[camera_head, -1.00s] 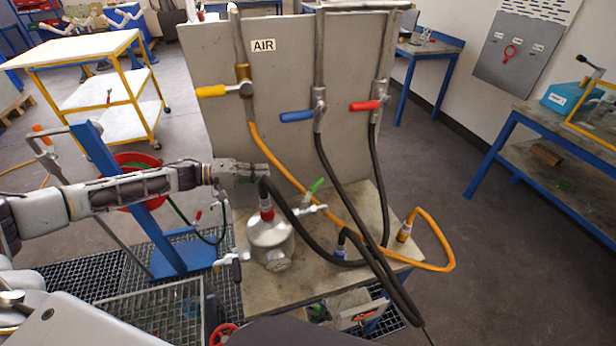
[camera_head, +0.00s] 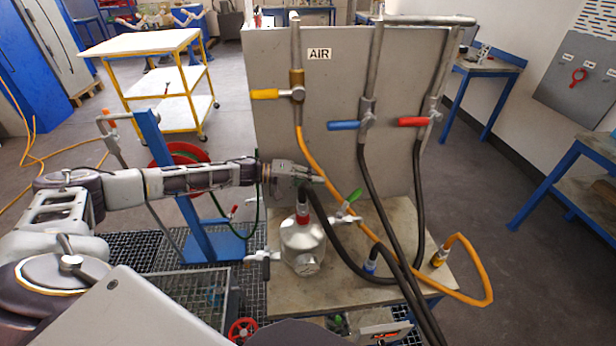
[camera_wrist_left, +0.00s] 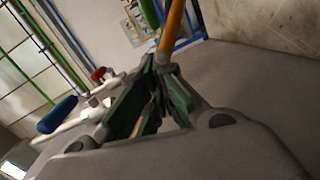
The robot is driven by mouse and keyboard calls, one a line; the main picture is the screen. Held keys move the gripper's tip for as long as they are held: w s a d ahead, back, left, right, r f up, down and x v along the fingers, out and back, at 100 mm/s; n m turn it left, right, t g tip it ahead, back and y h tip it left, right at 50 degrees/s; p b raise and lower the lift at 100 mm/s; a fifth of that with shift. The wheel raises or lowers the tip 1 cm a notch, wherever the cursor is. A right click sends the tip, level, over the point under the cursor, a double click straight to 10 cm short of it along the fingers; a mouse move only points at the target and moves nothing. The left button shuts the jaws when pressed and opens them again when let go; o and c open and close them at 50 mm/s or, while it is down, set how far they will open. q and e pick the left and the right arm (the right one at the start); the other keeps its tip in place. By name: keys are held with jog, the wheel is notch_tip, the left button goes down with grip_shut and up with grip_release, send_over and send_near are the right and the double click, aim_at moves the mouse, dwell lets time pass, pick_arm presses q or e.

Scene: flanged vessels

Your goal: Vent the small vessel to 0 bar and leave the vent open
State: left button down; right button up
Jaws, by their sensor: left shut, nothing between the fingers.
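The small vessel (camera_head: 302,243) is a silvery metal pot on the bench, with a round gauge (camera_head: 306,265) low on its front; I cannot read it. A red-collared fitting (camera_head: 303,214) sits on its top. A side valve with a green lever (camera_head: 354,196) is at its upper right, the lever tilted up to the right. Another small valve (camera_head: 263,256) is at its left side. My left gripper (camera_head: 318,180) is above the vessel, left of the green lever and apart from it. Its fingers also show in the left wrist view (camera_wrist_left: 157,68), shut and empty. My right gripper is not in view.
A grey panel marked AIR (camera_head: 320,53) stands behind, with yellow (camera_head: 265,94), blue (camera_head: 343,126) and red (camera_head: 412,122) levers. An orange hose (camera_head: 330,185) and dark hoses (camera_head: 385,200) hang close to the gripper. A blue stand (camera_head: 172,190) is at the left.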

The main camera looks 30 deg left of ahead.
aim_at(350, 201)
pick_arm(q)
jog(key=w+d+f, duration=0.1)
jog(key=d, duration=0.7)
jog(key=shift+w+f+p, duration=0.2)
jog(key=shift+f+p, duration=0.05)
jog(key=shift+p, duration=0.15)
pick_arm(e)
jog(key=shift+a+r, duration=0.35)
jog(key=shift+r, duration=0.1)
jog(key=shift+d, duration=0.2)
pick_arm(q)
jog(key=shift+g, duration=0.3)
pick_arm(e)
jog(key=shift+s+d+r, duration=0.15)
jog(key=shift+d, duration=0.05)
